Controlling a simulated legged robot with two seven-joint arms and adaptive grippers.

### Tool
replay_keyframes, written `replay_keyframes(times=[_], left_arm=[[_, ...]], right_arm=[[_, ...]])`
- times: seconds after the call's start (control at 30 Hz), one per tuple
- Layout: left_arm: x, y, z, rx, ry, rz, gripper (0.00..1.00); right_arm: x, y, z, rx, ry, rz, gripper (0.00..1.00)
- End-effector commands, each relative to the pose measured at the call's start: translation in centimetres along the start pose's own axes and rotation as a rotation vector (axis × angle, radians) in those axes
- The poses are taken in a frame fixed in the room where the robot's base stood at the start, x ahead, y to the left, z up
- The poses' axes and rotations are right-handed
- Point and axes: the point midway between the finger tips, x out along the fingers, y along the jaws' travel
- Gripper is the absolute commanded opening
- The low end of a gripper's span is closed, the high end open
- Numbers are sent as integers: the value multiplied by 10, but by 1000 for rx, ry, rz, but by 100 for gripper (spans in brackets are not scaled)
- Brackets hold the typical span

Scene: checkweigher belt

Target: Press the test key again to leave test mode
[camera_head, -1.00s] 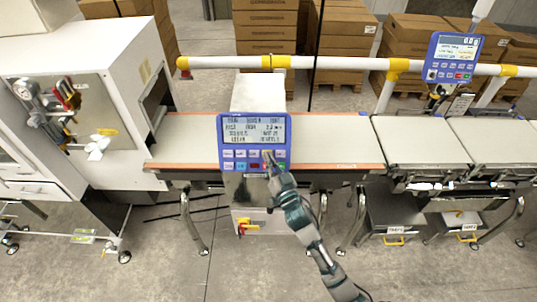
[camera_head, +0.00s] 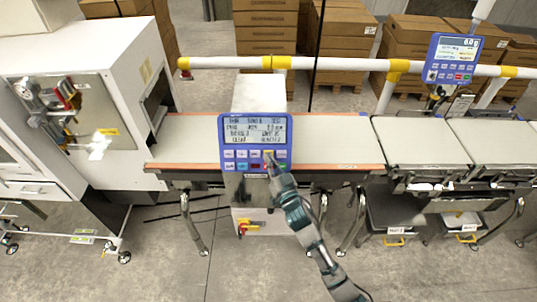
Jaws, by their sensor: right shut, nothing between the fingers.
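A blue control panel (camera_head: 227,143) with a grey screen (camera_head: 255,131) stands in front of the belt, at the middle of the camera_head view. Rows of small keys sit below the screen, mostly white, with some coloured ones in the lower row. My right gripper (camera_head: 269,157) is shut and empty. Its tip is at the right half of the key rows and hides one or two keys there. I cannot tell whether it touches a key. The labels are too small to read. My left gripper is not in view.
The belt (camera_head: 340,141) runs behind the panel. A second blue panel (camera_head: 454,58) is mounted at the upper right. A white machine (camera_head: 85,60) stands at the left. A white and yellow rail (camera_head: 340,63) crosses behind the belt, with stacked cartons (camera_head: 265,35) beyond.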

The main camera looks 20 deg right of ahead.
Motion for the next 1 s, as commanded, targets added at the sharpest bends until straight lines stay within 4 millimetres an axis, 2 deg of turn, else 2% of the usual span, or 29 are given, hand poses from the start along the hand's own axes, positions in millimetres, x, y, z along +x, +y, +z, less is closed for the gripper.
replay_keyframes(times=[1.0], left_arm=[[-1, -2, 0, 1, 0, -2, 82]], right_arm=[[7, 7, 4, 0, 1, 0, 0]])
